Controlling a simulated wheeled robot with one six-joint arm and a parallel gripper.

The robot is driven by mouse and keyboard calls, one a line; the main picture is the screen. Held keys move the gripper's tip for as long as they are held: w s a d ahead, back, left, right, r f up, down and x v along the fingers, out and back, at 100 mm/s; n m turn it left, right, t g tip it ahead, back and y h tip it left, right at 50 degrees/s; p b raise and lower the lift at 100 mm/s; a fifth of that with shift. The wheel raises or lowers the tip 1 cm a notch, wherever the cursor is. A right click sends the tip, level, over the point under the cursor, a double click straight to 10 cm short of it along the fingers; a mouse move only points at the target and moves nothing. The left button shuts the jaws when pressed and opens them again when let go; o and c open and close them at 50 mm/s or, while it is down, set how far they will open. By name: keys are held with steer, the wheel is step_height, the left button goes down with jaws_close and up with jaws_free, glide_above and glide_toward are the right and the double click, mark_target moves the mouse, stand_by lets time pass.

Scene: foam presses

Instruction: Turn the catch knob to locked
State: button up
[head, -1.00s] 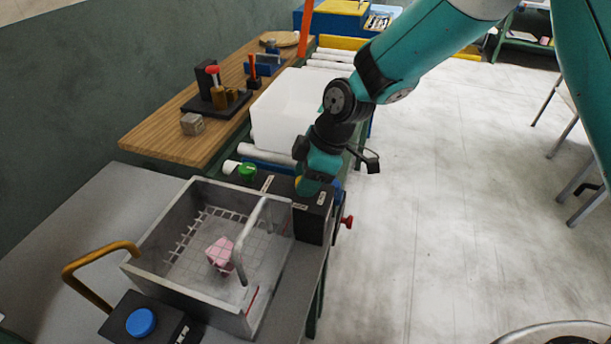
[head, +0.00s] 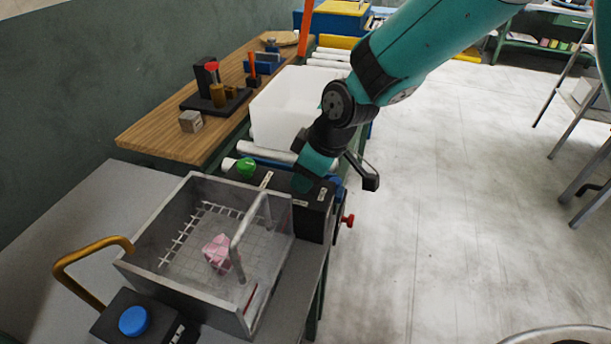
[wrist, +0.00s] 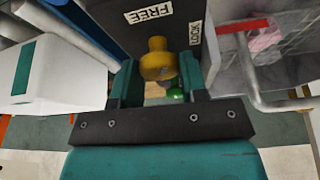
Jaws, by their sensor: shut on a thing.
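The yellow catch knob (wrist: 157,65) shows in the wrist view on a dark box, with a smaller rounded end toward the top of the picture. A FREE label (wrist: 149,13) is above it and a LOCK label (wrist: 196,35) is to its upper right. In the head view my gripper (head: 303,184) is down on the black box (head: 315,220) and hides the knob.
A grey bin (head: 190,281) with a pink piece (head: 217,252) and a raised handle (head: 240,240) stands just left of the box. A green knob (head: 246,167) is behind. A red knob (head: 347,220) sticks out right. Open floor lies further right.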

steer(key=m+t, duration=0.1)
steer(key=m, duration=0.2)
steer(key=m+t+h+b, duration=0.1)
steer(key=m, duration=0.2)
steer(key=shift+a+h, duration=0.1)
steer(key=shift+h, duration=0.2)
steer(key=m+h, duration=0.1)
steer(key=m, duration=0.2)
steer(key=m+h, duration=0.1)
steer(key=m, duration=0.2)
steer(key=shift+r+m+t+b, duration=0.1)
steer(key=shift+m+t+b, duration=0.2)
steer(key=shift+t+b, duration=0.1)
steer(key=o, duration=0.9)
steer(key=a+b+v, duration=0.1)
steer(key=v, duration=1.6)
steer(key=shift+r, duration=0.2)
steer(key=shift+d, duration=0.1)
